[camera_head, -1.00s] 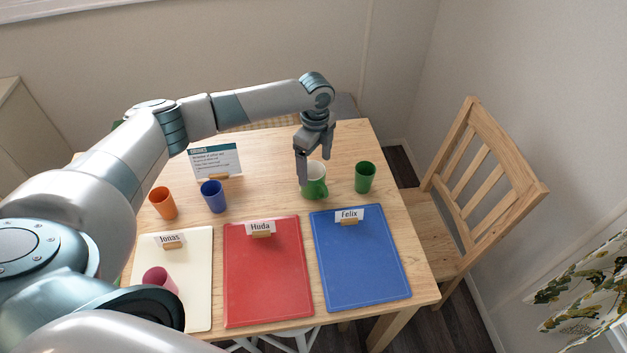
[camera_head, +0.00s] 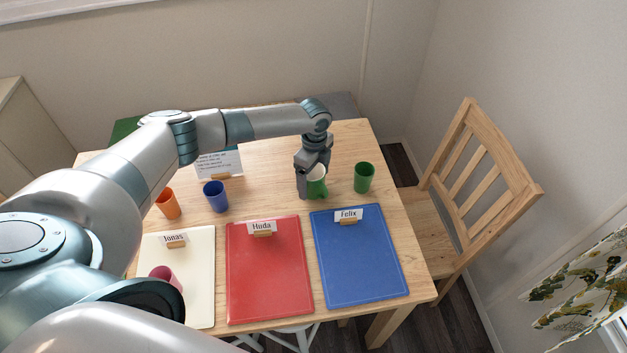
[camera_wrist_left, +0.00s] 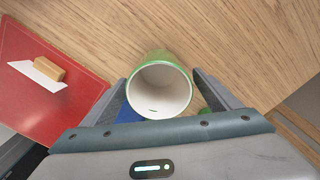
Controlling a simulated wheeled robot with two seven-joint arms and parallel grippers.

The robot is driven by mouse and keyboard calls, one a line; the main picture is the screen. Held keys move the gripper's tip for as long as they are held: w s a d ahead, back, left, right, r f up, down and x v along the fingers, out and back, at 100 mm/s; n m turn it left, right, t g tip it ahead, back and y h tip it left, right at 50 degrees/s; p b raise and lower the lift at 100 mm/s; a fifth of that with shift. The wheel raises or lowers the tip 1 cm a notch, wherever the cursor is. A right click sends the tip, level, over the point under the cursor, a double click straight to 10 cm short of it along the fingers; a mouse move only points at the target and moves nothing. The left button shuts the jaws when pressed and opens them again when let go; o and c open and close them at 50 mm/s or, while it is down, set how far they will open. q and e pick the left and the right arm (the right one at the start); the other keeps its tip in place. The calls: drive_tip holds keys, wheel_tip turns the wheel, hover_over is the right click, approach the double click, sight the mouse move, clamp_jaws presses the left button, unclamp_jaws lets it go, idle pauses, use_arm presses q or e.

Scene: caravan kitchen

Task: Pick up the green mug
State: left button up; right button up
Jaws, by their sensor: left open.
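The green mug (camera_head: 318,189), green outside and white inside, stands upright on the table behind the gap between the red and blue mats. It also shows in the left wrist view, where I look into its empty white inside (camera_wrist_left: 163,92). My left gripper (camera_head: 312,178) is low at the mug, open, with one finger on each side of it. In the left wrist view the mug lies between the two fingers (camera_wrist_left: 163,98); I cannot tell whether either finger touches it. The gripper hides part of the mug in the head view. My right gripper is not in view.
A green cup (camera_head: 364,178) stands close right of the mug. A blue cup (camera_head: 215,196), an orange cup (camera_head: 168,204) and a sign (camera_head: 225,162) are to the left.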

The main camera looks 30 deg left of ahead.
use_arm(q)
drive_tip(key=shift+f, duration=0.65)
drive_tip(key=c, duration=1.3)
drive_tip(key=shift+c, duration=0.3)
drive_tip(key=shift+r, duration=0.1)
